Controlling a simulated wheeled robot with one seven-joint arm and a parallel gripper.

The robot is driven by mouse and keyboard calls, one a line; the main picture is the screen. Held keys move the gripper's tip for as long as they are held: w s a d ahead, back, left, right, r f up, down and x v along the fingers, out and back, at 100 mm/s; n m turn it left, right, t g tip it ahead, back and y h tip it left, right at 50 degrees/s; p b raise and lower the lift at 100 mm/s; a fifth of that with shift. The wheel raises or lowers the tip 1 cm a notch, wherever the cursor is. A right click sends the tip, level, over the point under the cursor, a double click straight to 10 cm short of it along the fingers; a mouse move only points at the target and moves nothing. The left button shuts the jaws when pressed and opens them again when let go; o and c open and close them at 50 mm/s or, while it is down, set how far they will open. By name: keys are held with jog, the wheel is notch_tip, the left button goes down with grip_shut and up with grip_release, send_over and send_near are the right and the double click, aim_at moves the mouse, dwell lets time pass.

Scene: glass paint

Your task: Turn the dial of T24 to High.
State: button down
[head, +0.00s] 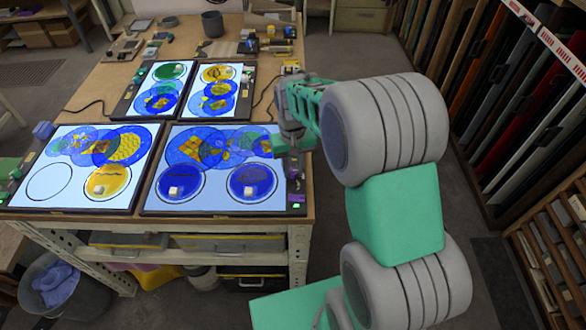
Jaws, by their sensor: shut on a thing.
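My gripper (292,158) points down over the right-hand edge strip of the front right light panel (215,206). It is shut on a small purple dial-like part (293,173) on that strip. The fingers and arm hide much of the part, so its setting cannot be read. A small green light (298,197) shows on the strip just below it. No label reading T24 is legible. The panel is lit and bears several blue painted discs.
Another lit panel (75,201) lies to the left, with two smaller panels (150,112) behind. A grey cup (212,23) and small tools stand at the back of the wooden table (250,75). Racks of coloured sheets (510,75) stand at the right, across open floor.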

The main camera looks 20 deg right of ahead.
aim_at(293, 170)
jog(key=n+b, duration=0.1)
jog(key=n, duration=0.4)
jog(key=shift+n, duration=0.3)
jog(key=n, duration=0.4)
jog(key=shift+n+b, duration=0.4)
jog(key=c, duration=1.1)
grip_release()
jog(key=shift+c, duration=0.2)
jog(key=shift+r, duration=0.1)
notch_tip(293, 170, up, 8)
jog(key=shift+f+b, duration=0.15)
jog(key=shift+b, duration=0.4)
